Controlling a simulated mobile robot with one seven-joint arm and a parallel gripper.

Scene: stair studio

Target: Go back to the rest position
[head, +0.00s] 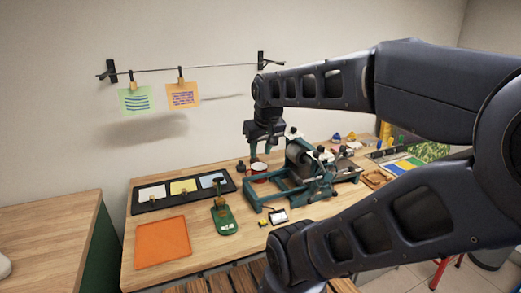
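My gripper (261,150) hangs pointing down in the head view, at the end of my dark arm, above the back of the wooden table (195,225). Its two fingers look apart, with nothing visible between them. Below it stands a small red and white round container (259,168). The green and grey roller press (305,170) is just right of the gripper. I cannot tell the exact gap between the fingertips and the things below.
A black tray with cards (143,207), an orange mat (163,243) and a green tool (224,217) lie left of the press. Two clipped prints (136,100) (183,96) hang on the wall line. Another wooden table (45,235) stands left. Small items crowd the right side.

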